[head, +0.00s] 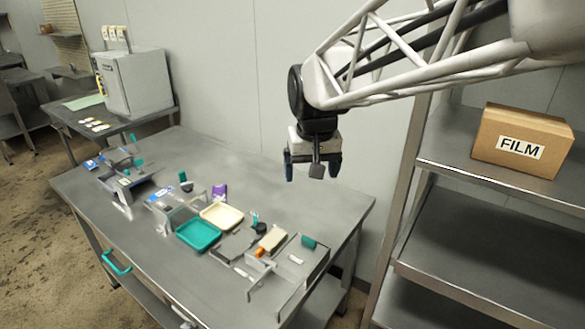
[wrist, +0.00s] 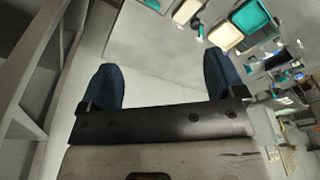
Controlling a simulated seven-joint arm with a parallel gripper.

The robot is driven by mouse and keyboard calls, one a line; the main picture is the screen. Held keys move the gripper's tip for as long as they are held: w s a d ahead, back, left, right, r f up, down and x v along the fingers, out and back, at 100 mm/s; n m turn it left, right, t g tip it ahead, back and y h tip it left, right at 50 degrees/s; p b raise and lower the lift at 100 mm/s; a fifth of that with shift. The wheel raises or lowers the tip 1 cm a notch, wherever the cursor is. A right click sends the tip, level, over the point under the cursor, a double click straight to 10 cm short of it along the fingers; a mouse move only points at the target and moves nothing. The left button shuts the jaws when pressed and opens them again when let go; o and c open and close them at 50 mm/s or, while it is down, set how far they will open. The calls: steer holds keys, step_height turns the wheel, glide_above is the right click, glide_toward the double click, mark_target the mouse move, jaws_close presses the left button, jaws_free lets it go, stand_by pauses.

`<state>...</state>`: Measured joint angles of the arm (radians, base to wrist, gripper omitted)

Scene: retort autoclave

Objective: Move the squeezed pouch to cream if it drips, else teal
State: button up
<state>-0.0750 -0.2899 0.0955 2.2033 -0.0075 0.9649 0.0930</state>
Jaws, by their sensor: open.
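My gripper (head: 312,172) hangs open and empty in the air above the back right of the steel table, apart from everything on it. Its two dark blue fingers (wrist: 163,85) are spread in the wrist view. A cream pouch (head: 272,239) with an orange end lies on a metal fixture at the table's right part; a pale shape at the wrist view's top may be it. No drip can be made out at this size. The cream tray (head: 222,215) and the teal tray (head: 198,235) sit side by side left of the pouch. Both trays look empty. The cream tray (wrist: 225,36) and teal tray (wrist: 250,17) also show in the wrist view.
A metal fixture (head: 262,276) with raised plates surrounds the pouch area. A purple item (head: 219,192) stands behind the trays. More metal fixtures (head: 122,185) occupy the table's left. A shelf with a FILM box (head: 522,140) stands at right. The table's back edge is fairly clear.

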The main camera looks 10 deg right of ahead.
steer(key=s+d+f, duration=0.2)
steer(key=s, duration=0.8)
steer(key=s+d+f, duration=0.2)
steer(key=s+f, duration=0.1)
steer(key=s, duration=0.7)
steer(key=shift+s+f+t, duration=0.25)
steer(key=shift+t, duration=0.05)
steer(key=shift+o, duration=0.4)
steer(key=shift+w+r, duration=0.1)
steer(key=shift+w, duration=0.05)
